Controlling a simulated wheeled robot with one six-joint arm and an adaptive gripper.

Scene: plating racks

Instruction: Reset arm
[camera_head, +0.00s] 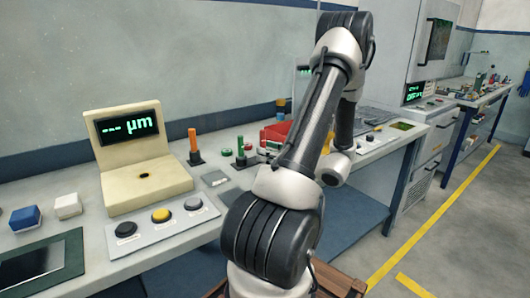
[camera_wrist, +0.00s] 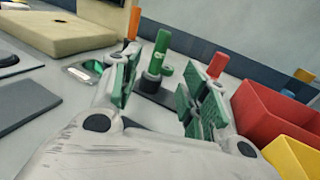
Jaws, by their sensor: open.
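My arm rises in the middle of the head view, bent at the elbow, in front of the workbench (camera_head: 160,258). My gripper is mostly hidden behind the arm in the head view. In the wrist view my gripper (camera_wrist: 155,97) is open, with green-padded fingers apart. A green cylinder (camera_wrist: 160,50) stands upright in a dark holder beyond and between the fingers. No held object shows in the fingers.
An orange cylinder (camera_head: 193,141) stands nearby. A red bin (camera_wrist: 275,115) and yellow bin (camera_wrist: 297,157) lie right of the gripper. The floor at right is clear.

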